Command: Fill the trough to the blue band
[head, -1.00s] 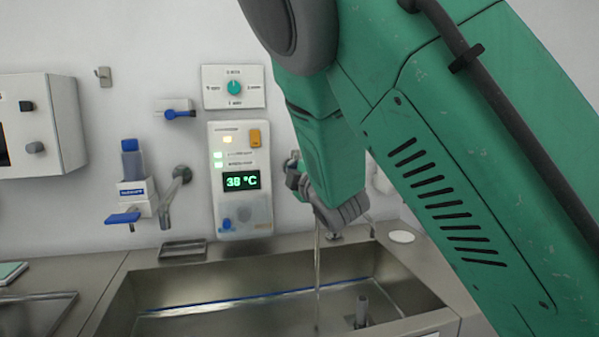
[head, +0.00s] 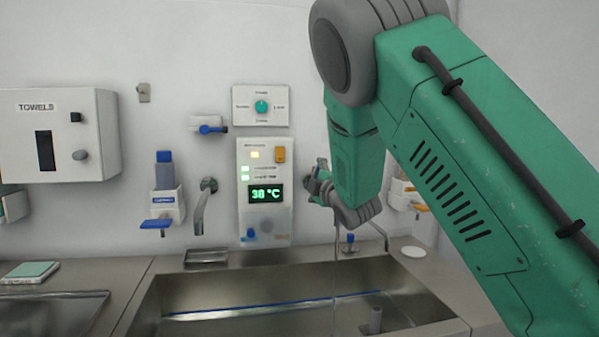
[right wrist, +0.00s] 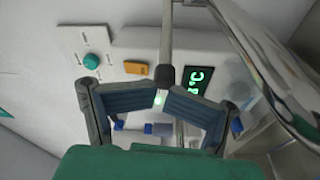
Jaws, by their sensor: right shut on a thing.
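The steel trough (head: 240,287) lies at the bottom of the head view, its near part cut off. The blue band (head: 270,305) runs along its back wall. The water surface is hard to tell from the steel, so I cannot tell its exact level. A thin water stream (head: 336,262) falls into the trough below my right gripper (head: 318,185). In the right wrist view, my right gripper (right wrist: 162,95) is shut on the dark tip of a metal lever (right wrist: 166,76), one finger each side. The spout is mostly hidden by my arm. My left gripper is not in view.
The wall panel (head: 265,215) reads 38 °C, with a teal dial (head: 261,106) above it. A second spout (head: 203,200), a blue-handled dispenser (head: 163,205) and a towel box (head: 65,135) are left of it. An upright pipe (head: 375,320) stands in the trough.

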